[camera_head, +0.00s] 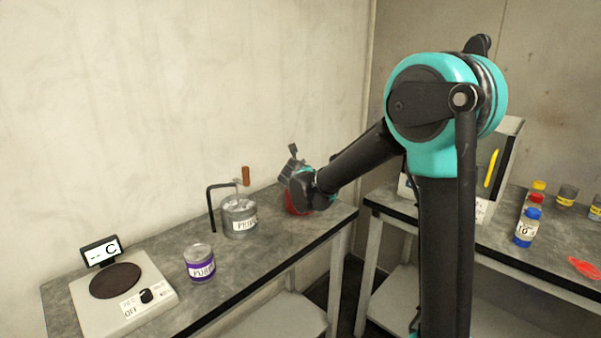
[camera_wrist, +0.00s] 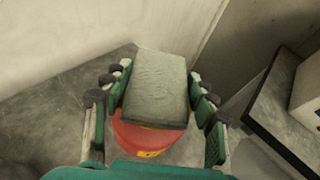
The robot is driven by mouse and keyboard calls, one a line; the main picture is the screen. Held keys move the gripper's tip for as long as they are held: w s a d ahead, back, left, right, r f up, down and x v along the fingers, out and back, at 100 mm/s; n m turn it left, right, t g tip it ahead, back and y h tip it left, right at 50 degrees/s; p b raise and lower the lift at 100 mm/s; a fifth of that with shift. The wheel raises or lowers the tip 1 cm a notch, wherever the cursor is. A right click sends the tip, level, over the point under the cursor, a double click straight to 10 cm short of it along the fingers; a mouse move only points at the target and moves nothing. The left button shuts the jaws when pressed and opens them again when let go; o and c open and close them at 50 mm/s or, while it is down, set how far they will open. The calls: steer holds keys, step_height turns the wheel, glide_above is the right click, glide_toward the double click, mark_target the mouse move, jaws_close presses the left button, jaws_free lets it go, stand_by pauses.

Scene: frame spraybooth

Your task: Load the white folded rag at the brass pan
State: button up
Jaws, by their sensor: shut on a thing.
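The folded rag (camera_wrist: 156,88) looks pale grey-green in the wrist view. It lies between the two fingers of my gripper (camera_wrist: 160,92), which is shut on it. A red can (camera_wrist: 146,143) with a yellow mark is directly below the rag in this view; I cannot tell whether they touch. In the head view my gripper (camera_head: 292,170) is at the far end of the left bench, over the red can (camera_head: 297,204). I cannot make out a brass pan in either view.
The left bench (camera_head: 265,255) bears a hot plate (camera_head: 116,281), a purple-labelled can (camera_head: 200,263) and a grey can (camera_head: 240,217) with a stirrer. The right bench bears a white-framed case (camera_head: 508,150), partly behind my arm, and several bottles (camera_head: 526,228). A gap separates the benches.

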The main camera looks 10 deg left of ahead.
steer(key=shift+f, duration=0.4)
stand_by(0.8)
steer(key=shift+r, duration=3.55)
steer(key=shift+s, duration=0.1)
